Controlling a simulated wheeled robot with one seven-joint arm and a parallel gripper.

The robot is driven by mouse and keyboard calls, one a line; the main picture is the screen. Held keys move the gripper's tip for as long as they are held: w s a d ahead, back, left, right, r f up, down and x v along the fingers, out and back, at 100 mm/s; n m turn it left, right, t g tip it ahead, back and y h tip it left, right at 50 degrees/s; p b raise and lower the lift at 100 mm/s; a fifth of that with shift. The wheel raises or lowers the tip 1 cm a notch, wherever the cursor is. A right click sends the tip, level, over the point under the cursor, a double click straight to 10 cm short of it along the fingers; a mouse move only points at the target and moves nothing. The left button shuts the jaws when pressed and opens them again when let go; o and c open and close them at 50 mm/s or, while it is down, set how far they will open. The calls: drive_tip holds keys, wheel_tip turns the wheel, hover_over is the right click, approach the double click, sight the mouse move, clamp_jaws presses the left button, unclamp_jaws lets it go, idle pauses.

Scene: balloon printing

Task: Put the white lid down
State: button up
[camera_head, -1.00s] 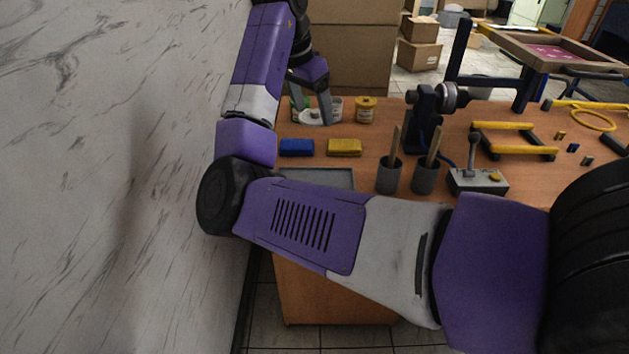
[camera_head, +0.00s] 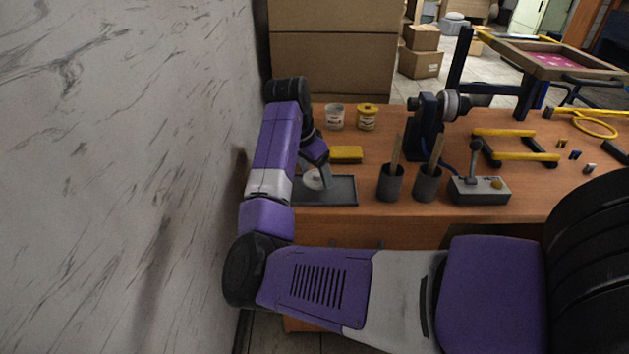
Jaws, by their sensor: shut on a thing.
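The white lid (camera_head: 312,181) is a small pale disc in the head view, over the left part of a dark grey tray (camera_head: 340,192) at the front left of the table. My gripper (camera_head: 324,178) points down at the tray and is shut on the lid. I cannot tell whether the lid touches the tray floor or is held just above it. My arm hides the tray's left end.
A white cup (camera_head: 334,117) and a yellow jar (camera_head: 367,118) stand behind. A yellow block (camera_head: 346,154) lies behind the tray. Two grey holders (camera_head: 390,183) with sticks stand to its right, near a grey lever box (camera_head: 479,189). A marbled wall (camera_head: 120,180) is close at left.

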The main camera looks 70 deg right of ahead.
sight(314, 179)
drive_tip(key=shift+f, duration=1.55)
drive_tip(key=o, duration=1.3)
drive_tip(key=shift+f, duration=0.1)
drive_tip(key=v, duration=1.2)
drive_tip(key=shift+w, duration=0.1)
